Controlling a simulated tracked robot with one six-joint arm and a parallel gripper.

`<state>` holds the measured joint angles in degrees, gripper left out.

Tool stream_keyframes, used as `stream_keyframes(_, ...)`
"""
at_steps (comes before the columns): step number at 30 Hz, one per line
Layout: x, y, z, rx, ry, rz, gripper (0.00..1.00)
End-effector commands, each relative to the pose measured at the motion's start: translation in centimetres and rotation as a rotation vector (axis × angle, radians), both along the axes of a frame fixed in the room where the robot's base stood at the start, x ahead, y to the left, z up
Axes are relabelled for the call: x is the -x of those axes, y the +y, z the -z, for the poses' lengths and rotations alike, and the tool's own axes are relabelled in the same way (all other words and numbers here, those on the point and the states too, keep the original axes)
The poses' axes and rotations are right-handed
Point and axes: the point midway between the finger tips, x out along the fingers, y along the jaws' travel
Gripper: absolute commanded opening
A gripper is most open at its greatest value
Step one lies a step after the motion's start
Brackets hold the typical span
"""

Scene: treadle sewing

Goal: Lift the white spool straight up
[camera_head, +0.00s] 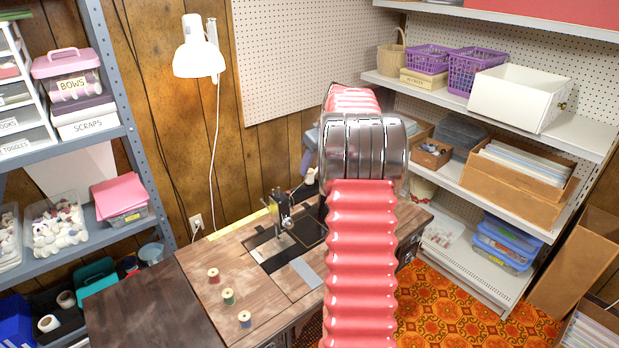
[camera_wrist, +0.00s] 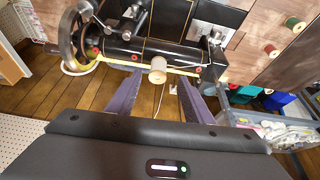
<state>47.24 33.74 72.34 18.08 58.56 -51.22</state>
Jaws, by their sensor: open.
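The white spool (camera_wrist: 157,72) stands at the sewing machine (camera_wrist: 150,48) in the wrist view. My gripper (camera_wrist: 158,86) is open there, its two dark purple fingers spread apart. The spool shows between the fingertips, with a visible gap on each side; whether it is fully between them in depth I cannot tell. In the head view, a small white spool (camera_head: 310,176) shows at the top of the machine (camera_head: 285,220), beside my pink arm. My arm hides much of the machine and most of my gripper there.
A white lamp (camera_head: 192,58) hangs above. Loaded shelves flank both sides. The machine's handwheel (camera_wrist: 78,35) is left of my fingers in the wrist view.

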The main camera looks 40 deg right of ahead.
Motion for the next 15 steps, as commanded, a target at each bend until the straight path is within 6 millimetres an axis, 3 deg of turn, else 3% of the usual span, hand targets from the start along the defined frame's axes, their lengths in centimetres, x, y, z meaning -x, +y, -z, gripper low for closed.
stream_keyframes(8, -0.3, -0.1, 0.8, -0.002, 0.001, -0.001, 0.47)
stream_keyframes(15, -1.6, -0.5, 3.6, -0.002, 0.002, -0.001, 0.47)
